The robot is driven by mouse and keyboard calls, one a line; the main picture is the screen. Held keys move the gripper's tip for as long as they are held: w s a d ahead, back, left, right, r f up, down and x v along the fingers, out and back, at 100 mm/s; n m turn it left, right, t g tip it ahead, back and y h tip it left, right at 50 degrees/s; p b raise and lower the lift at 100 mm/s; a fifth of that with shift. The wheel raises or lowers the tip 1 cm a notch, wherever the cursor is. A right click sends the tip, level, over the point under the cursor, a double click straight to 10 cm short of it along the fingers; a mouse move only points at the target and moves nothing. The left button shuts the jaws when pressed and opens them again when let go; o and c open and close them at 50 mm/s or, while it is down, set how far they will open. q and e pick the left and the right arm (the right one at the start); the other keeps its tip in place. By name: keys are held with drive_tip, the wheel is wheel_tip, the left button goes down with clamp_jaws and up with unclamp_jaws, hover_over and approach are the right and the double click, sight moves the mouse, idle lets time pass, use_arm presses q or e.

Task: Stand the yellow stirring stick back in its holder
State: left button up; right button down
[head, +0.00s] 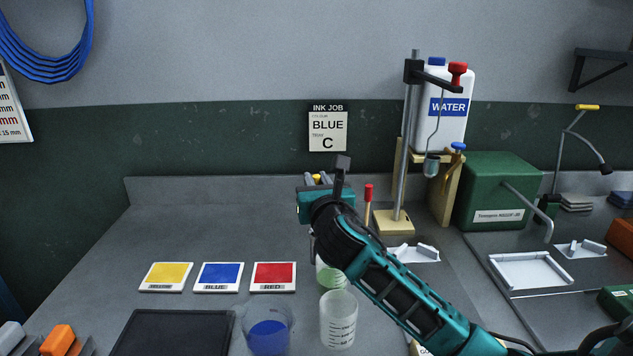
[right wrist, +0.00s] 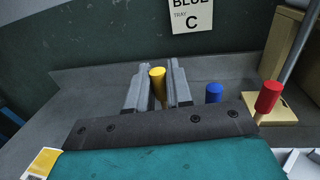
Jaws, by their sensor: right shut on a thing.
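My right gripper (head: 316,180) is over the back of the bench, and its arm crosses the head view from the lower right. In the right wrist view its two grey fingers (right wrist: 157,88) are shut on the yellow stirring stick (right wrist: 157,76), whose rounded yellow top shows between them. The yellow top also shows a little in the head view (head: 317,178). The stick's lower part and the holder's body are hidden behind my gripper. A blue-topped stick (right wrist: 214,92) and a red-topped stick (right wrist: 267,97) stand to the right of the gripper. My left gripper is not in view.
Yellow, blue and red cards (head: 220,277) lie left of the arm. A beaker of blue liquid (head: 268,331) and a clear graduated beaker (head: 338,320) stand in front. A metal stand (head: 405,150) and WATER bottle (head: 449,125) are at right. The back left bench is clear.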

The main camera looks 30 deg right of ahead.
drive_tip(key=c, duration=0.9)
unclamp_jaws()
drive_tip(key=shift+c, duration=0.2)
drive_tip(key=shift+s, duration=0.1)
drive_tip(key=v, duration=1.2)
drive_tip(key=shift+s+a+p, duration=0.25)
drive_tip(key=shift+s+p, duration=0.05)
drive_tip(key=shift+s, duration=0.05)
